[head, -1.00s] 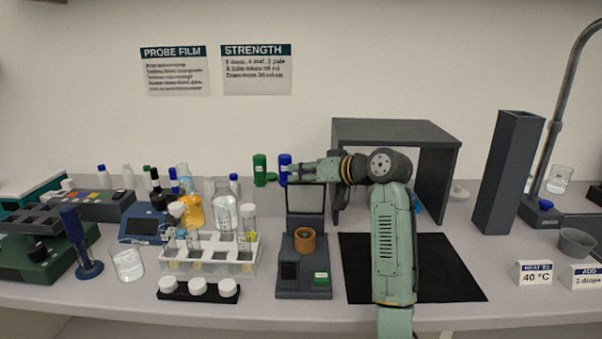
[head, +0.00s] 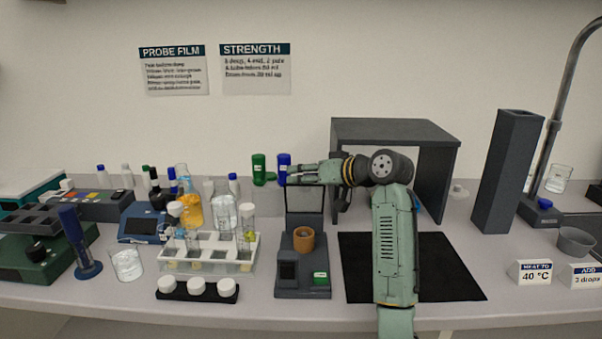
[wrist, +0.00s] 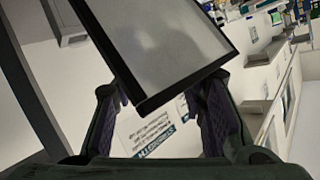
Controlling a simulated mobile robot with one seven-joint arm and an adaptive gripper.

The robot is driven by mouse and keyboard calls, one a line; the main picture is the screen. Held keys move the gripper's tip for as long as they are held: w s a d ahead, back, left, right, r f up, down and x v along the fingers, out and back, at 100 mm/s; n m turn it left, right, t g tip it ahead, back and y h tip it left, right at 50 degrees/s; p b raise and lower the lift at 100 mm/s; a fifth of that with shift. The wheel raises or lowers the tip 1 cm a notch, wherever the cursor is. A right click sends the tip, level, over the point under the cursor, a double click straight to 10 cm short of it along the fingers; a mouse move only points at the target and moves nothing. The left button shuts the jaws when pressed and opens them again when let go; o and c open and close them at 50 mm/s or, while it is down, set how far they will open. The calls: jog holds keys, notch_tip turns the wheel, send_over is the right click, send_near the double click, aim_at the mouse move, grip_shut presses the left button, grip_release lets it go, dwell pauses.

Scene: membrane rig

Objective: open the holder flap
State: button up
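The holder (head: 303,279) is a dark grey device in the middle of the bench with an orange-brown ring (head: 304,240) on it. Its flap (head: 305,213), a dark-framed panel, stands raised at the back of the holder. My gripper (head: 290,174) is at the flap's top edge, with its fingers pointing left. In the wrist view, the flap (wrist: 160,45) shows as a pale panel with a black border, and one corner reaches between my gripper's (wrist: 165,105) spread fingers. The fingers are open, with a gap around that corner. I cannot tell whether they touch it.
A dark hood-like stand (head: 395,130) is behind my arm, and a black mat (head: 455,270) lies beneath it. A white tube rack (head: 210,262) and white caps on a black strip (head: 196,296) are left of the holder. Green and blue bottles (head: 258,170) are near my fingertips.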

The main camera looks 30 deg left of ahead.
jog(key=o, duration=0.5)
jog(key=shift+w+d+f, duration=0.1)
jog(key=shift+w+f, duration=0.1)
jog(key=shift+f, duration=0.25)
jog(key=shift+w+d+f, duration=0.1)
jog(key=shift+w+f, duration=0.05)
jog(key=shift+f, duration=0.25)
jog(key=shift+o, duration=0.3)
jog(key=shift+a, duration=0.15)
jog(key=shift+s+r, duration=0.1)
jog(key=w+d+r, duration=0.1)
jog(key=d+r, duration=0.7)
jog(key=d, duration=0.1)
jog(key=shift+w+d+r, duration=0.15)
jog(key=shift+w+d, duration=0.05)
